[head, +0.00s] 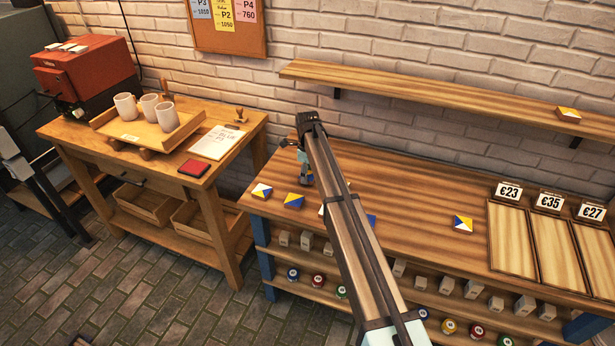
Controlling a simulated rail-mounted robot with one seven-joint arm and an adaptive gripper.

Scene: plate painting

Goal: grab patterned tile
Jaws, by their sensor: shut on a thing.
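Several small patterned tiles in white, blue and yellow lie on the long wooden workbench (420,200). A white, yellow and blue tile (262,190) is at the bench's left end, and a blue and yellow tile (295,201) is just right of it. Two more are partly hidden behind my arm. Another tile (463,223) lies alone farther right, and one tile (568,114) is on the wall shelf. My gripper (303,172) is over the left back of the workbench, shut on a patterned tile. That tile is too small and covered to make out.
Three price signs stand behind wooden trays (512,240) at the right. Paint jars and grey blocks fill the lower shelves. A side table (225,150) at left holds a tray of cups, a clipboard and a red pad.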

